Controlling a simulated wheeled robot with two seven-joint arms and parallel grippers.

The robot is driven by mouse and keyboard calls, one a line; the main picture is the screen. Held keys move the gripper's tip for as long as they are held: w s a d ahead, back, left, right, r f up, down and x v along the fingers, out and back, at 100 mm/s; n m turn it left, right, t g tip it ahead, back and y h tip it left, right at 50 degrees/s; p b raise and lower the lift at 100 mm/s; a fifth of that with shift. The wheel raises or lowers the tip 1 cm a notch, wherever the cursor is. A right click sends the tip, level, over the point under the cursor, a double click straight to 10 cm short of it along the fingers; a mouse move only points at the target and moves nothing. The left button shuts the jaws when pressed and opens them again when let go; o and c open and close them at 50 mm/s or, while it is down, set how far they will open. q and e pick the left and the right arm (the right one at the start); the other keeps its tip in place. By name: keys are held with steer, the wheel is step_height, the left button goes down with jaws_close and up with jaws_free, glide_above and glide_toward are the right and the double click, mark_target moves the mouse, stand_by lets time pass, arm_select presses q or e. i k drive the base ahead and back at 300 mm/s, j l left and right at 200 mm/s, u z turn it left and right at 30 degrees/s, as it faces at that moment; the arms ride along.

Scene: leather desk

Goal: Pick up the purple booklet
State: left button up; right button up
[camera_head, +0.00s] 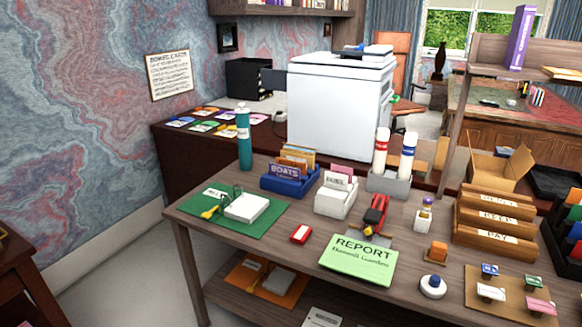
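A tall, narrow purple item (520,37) with pale lettering along its side stands upright on the upper board of the wooden shelf at the top right. It looks like a booklet or book. A smaller purple card or booklet (285,171) marked "BOATS" stands in a blue holder (291,184) on the desk, in front of orange and tan cards. Its lower part is hidden by the holder. I cannot tell for certain which of the two is the booklet named. Neither of my grippers is in view.
The desk (240,252) holds a green report (358,262), a red stapler (375,215), a white card box (336,197), a teal bottle (244,139) and wooden file trays (493,218). A white printer (338,105) stands behind. The shelf's upright post (453,135) rises at the right.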

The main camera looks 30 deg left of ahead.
mark_target(281, 171)
steer(key=i+u, duration=0.5)
steer(key=i+l+u, duration=0.3)
steer(key=i+u, duration=0.2)
steer(key=i, duration=0.2)
